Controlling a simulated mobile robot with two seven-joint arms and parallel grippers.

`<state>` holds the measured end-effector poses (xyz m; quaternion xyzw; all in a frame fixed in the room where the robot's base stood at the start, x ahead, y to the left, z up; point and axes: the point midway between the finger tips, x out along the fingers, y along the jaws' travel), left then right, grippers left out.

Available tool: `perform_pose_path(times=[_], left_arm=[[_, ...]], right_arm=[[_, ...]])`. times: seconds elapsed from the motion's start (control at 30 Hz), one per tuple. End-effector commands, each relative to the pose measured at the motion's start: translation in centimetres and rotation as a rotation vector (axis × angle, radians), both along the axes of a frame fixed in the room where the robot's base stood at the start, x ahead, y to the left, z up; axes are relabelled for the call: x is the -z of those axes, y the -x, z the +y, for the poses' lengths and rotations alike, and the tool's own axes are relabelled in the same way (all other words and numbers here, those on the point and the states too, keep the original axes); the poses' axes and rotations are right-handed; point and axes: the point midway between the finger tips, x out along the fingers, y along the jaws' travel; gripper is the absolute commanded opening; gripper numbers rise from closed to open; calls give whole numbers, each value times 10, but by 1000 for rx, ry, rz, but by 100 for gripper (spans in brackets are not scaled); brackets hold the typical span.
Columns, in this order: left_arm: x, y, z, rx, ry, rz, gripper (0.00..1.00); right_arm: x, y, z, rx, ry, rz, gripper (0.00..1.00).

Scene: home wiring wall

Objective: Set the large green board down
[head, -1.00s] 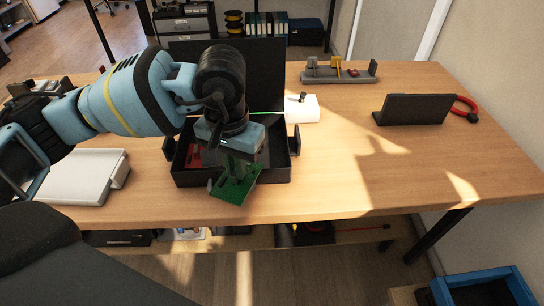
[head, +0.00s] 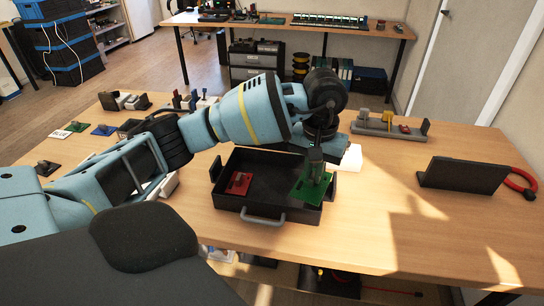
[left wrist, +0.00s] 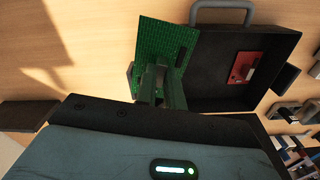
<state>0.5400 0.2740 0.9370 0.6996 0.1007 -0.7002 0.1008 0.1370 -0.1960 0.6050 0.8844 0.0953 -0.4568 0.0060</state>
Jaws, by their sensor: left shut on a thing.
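The large green board (head: 309,189) is held by my left gripper (head: 315,166) at the right side of the black tray (head: 262,162) in the head view. In the left wrist view the green board (left wrist: 160,50) sits in the shut fingers (left wrist: 162,88), overlapping the tray's side wall. I cannot tell whether it touches the tray. A small red board (head: 238,183) lies inside the tray at its left; it also shows in the left wrist view (left wrist: 246,68). My right gripper is not in view.
A black panel on a stand (head: 464,175) and a red cable loop (head: 522,181) are at the right. A grey holder (head: 390,126) stands at the back. Small boards (head: 76,126) lie at the left. Bare wood (head: 385,200) is right of the tray.

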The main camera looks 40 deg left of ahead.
Motion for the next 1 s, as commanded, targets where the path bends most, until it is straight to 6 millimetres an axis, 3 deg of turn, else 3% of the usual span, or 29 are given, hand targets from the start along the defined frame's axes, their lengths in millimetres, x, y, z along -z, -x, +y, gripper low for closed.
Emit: perform_pose_path(times=[0.1,0.3,0.57,0.8,1.0], left_arm=[[-5,-19,33,-122,2,1,0],[1,-31,71,-246,1,1,0],[9,-32,76,-265,-1,1,0],[48,-31,76,-264,0,3,0],[65,-32,76,-264,0,-1,0]], right_arm=[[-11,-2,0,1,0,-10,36],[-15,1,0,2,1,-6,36],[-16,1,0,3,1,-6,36],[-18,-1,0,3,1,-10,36],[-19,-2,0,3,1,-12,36]])
